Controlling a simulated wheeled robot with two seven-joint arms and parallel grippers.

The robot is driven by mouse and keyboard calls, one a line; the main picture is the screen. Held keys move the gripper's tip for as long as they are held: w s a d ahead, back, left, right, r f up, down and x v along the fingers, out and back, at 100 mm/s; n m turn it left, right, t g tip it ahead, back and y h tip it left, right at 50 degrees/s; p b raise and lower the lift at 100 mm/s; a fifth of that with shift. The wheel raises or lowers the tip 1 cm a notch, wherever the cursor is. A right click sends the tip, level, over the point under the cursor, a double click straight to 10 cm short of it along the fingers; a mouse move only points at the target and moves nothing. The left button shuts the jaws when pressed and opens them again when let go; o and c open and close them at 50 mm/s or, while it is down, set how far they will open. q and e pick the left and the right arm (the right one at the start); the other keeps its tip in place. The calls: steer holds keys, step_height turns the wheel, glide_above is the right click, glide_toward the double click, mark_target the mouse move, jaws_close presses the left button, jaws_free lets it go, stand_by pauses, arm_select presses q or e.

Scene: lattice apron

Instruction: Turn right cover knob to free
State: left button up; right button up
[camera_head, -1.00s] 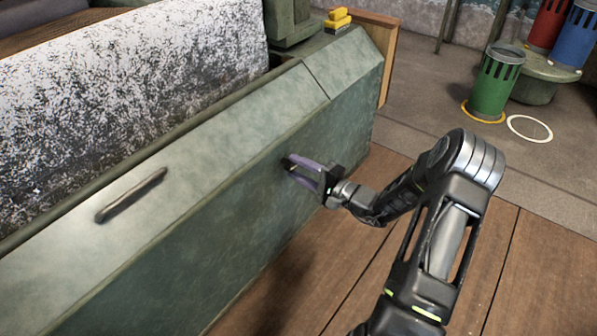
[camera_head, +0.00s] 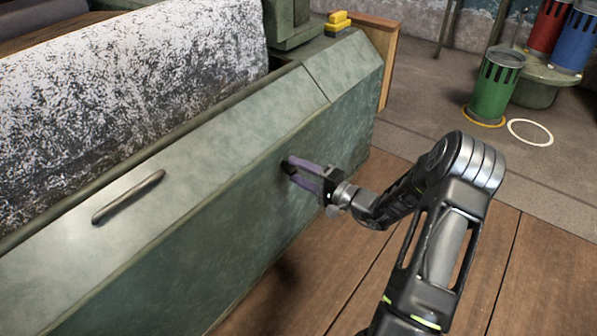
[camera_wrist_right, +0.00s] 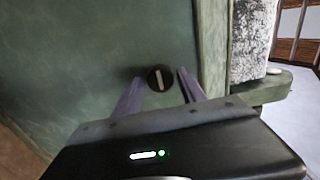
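The right cover knob (camera_wrist_right: 159,78) is a small dark round knob with a pale upright bar across its face, set on the green cover panel (camera_wrist_right: 75,60) in the right wrist view. My right gripper (camera_wrist_right: 159,88) has its two purple fingers apart, one on each side of the knob, with gaps between them and it. In the head view my right gripper (camera_head: 287,167) reaches the front face of the green cover (camera_head: 240,225), and its fingertips partly hide the dark knob. Whether the tips touch the panel is unclear. My left gripper is not in view.
A metal handle (camera_head: 128,197) sits on the cover's sloped top at left. A speckled roll (camera_head: 130,85) lies behind it. Green (camera_head: 496,88), red and blue bins stand at right. The wooden floor is clear.

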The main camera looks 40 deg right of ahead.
steer(key=shift+o, duration=0.9)
steer(key=shift+s, duration=0.1)
steer(key=p+v, duration=0.2)
steer(key=v, duration=0.5)
steer(key=shift+s, duration=0.3)
steer(key=shift+d, duration=0.15)
